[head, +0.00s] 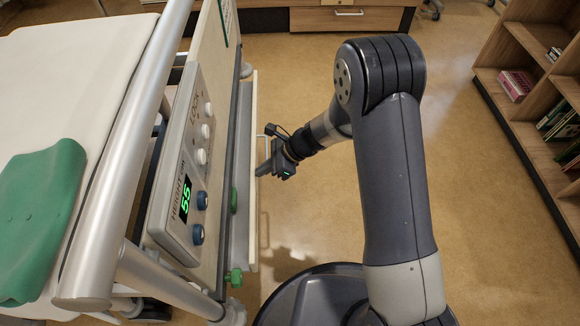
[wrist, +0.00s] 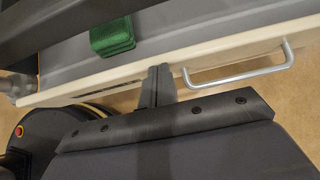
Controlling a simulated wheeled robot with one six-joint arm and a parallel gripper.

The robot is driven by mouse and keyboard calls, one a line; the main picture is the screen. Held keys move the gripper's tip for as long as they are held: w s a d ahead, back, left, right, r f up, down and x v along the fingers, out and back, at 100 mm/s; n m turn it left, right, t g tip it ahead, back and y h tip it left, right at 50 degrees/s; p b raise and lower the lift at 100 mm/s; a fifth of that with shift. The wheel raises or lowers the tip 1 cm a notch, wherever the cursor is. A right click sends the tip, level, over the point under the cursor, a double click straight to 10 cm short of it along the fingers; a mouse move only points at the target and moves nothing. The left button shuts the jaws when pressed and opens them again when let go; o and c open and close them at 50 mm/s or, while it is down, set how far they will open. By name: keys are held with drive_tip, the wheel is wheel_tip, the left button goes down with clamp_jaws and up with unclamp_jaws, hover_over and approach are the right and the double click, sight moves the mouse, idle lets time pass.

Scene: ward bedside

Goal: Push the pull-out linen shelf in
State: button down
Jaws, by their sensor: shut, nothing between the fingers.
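The pull-out linen shelf (head: 253,225) sticks out from under the side of the bed, with a cream front board and a grey tray behind it. In the wrist view its front board (wrist: 85,83) runs slantwise across the picture, with a silver bar handle (wrist: 240,78) on it. Green folded linen (wrist: 112,37) lies in the tray. My gripper (head: 262,171) is at the outer face of the front board. In the wrist view its fingers (wrist: 158,72) are together and empty, left of the handle. I cannot tell whether the tips touch the board.
The bed's control panel (head: 185,185), with a green 55 display, and its silver rail (head: 135,140) stand above the shelf. Green cloth (head: 40,220) lies on the bed. A wooden bookcase (head: 520,115) stands at the right, drawers at the back. The floor between is clear.

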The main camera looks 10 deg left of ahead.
sight(248, 182)
drive_tip(key=shift+s+a+f, duration=0.1)
drive_tip(key=shift+s+a, duration=0.2)
drive_tip(key=shift+a, duration=0.6)
drive_tip(key=shift+s+a+r, duration=0.1)
drive_tip(key=shift+s+a, duration=0.2)
drive_tip(key=shift+a, duration=0.65)
drive_tip(key=shift+s+a+f, duration=0.1)
drive_tip(key=shift+s+a, duration=0.2)
drive_tip(key=shift+a, duration=0.6)
drive_tip(key=shift+w+d, duration=0.15)
drive_tip(key=shift+d, duration=0.15)
drive_tip(key=d, duration=0.1)
drive_tip(key=w+d, duration=0.1)
drive_tip(key=d, duration=0.1)
drive_tip(key=p+v, duration=0.3)
drive_tip(key=v, duration=0.7)
drive_tip(key=shift+d, duration=0.2)
